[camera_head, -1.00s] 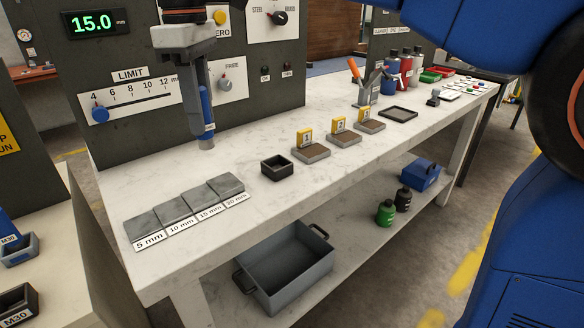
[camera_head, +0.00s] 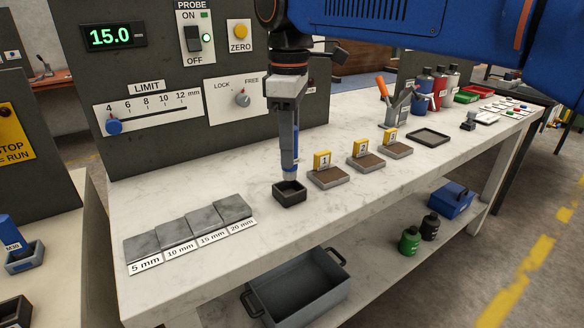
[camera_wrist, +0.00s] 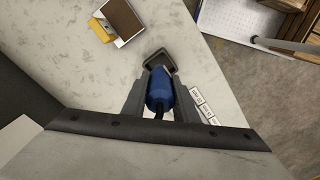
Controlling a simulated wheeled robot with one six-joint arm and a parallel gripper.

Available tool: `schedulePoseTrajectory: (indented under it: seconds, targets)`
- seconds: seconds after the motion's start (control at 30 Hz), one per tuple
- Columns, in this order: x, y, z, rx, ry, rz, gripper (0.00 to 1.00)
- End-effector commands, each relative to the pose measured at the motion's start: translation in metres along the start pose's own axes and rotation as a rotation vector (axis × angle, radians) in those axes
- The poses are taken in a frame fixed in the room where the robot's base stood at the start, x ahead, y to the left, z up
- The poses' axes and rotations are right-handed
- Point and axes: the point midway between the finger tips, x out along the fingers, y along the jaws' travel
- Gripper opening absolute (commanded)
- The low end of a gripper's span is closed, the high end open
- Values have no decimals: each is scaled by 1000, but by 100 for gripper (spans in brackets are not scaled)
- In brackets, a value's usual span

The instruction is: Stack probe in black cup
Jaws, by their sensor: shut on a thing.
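The probe is upright, directly above the black cup (camera_head: 289,195), a small square open-topped block on the bench. Its tip is at about the height of the cup's rim; I cannot tell whether it is inside. In the wrist view the blue probe (camera_wrist: 159,92) sits between the two fingers, with the black cup (camera_wrist: 160,62) just beyond it, partly hidden by the probe and fingers.
Grey blocks (camera_head: 186,233) labelled 5 to 20 mm lie left of the cup. Stands with yellow tags (camera_head: 328,177) are close on its right. The panel (camera_head: 150,110) with display, limit scale and switches rises behind. The bench front (camera_head: 300,220) is clear.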

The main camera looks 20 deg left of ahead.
Motion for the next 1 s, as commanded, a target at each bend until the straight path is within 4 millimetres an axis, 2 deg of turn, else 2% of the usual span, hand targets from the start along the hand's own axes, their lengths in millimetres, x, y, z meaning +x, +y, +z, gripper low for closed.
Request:
schedulePoseTrajectory:
  seconds: [0.17, 0.4, 0.93, 0.97, 1.0]
  targets:
    - [12, 0, 0, 0, -1, -1, 0]
    - [41, 0, 1, 0, -1, -1, 0]
    - [49, 0, 0, 1, -1, -1, 0]
    - [50, 0, 0, 1, -1, -1, 28]
    - [49, 0, 0, 1, -1, -1, 38]
